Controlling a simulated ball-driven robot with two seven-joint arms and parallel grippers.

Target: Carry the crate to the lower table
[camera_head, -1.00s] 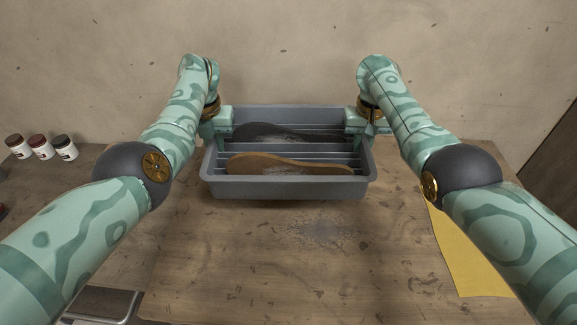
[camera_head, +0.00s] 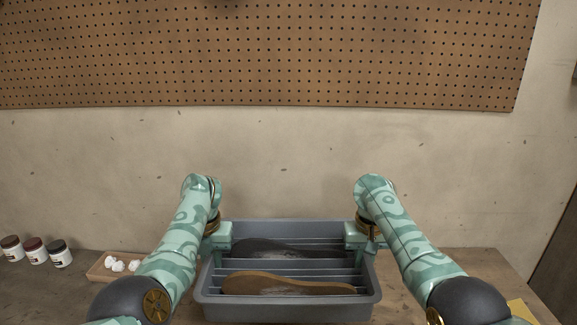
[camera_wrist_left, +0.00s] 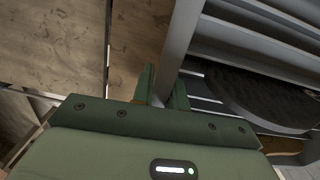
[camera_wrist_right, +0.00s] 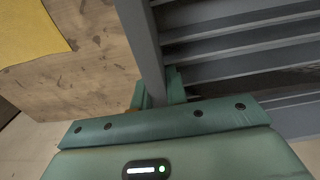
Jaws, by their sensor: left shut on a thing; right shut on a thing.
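The grey crate (camera_head: 290,309) is in the lower middle of the head view, with slats across it. A dark sole (camera_head: 285,249) and a tan sole (camera_head: 287,284) lie in it. My left gripper (camera_head: 217,243) is shut on the crate's left wall; the wall (camera_wrist_left: 181,50) runs between its fingers in the left wrist view. My right gripper (camera_head: 362,243) is shut on the right wall, which also shows in the right wrist view (camera_wrist_right: 142,45). The head view does not show clearly whether the crate's bottom touches the table. No lower table can be made out.
The wooden table (camera_head: 405,300) lies around the crate. Several lidded jars (camera_head: 34,252) and a wooden tray (camera_head: 100,270) with white lumps stand at the left. A yellow sheet (camera_head: 521,311) lies at the right. A wall with a pegboard (camera_head: 260,50) rises behind.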

